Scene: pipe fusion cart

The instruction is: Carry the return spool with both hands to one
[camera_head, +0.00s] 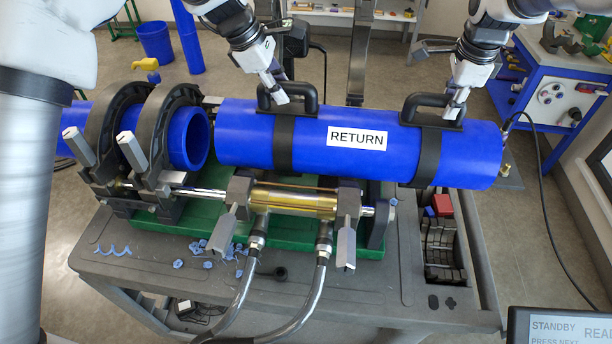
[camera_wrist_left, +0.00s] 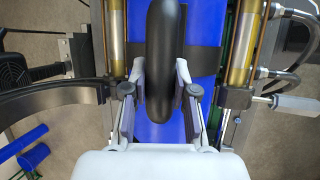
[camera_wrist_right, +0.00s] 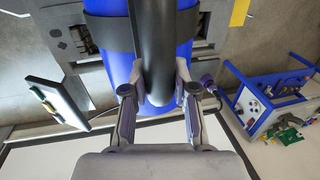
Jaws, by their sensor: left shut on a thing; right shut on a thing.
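The return spool (camera_head: 245,143) is a thick blue pipe with a white "RETURN" label and two black straps, each with a handle on top. It lies level over the fusion machine's right side, its left end apart from the clamped blue pipe (camera_head: 186,140). My left gripper (camera_head: 279,94) is shut on the left handle (camera_head: 306,97); the left wrist view shows the fingers (camera_wrist_left: 163,80) on both sides of the black grip. My right gripper (camera_head: 453,110) is shut on the right handle (camera_head: 412,108), also seen between the fingers in the right wrist view (camera_wrist_right: 158,90). Whether the spool touches the machine below is unclear.
The clamp rings (camera_head: 162,105) stand left of the spool. A brass cylinder (camera_head: 290,201) with hoses runs below it on the grey cart (camera_head: 380,290). Blue shavings (camera_head: 195,247) lie at front. A blue bench (camera_head: 560,85) stands at right, a screen (camera_head: 560,325) at lower right.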

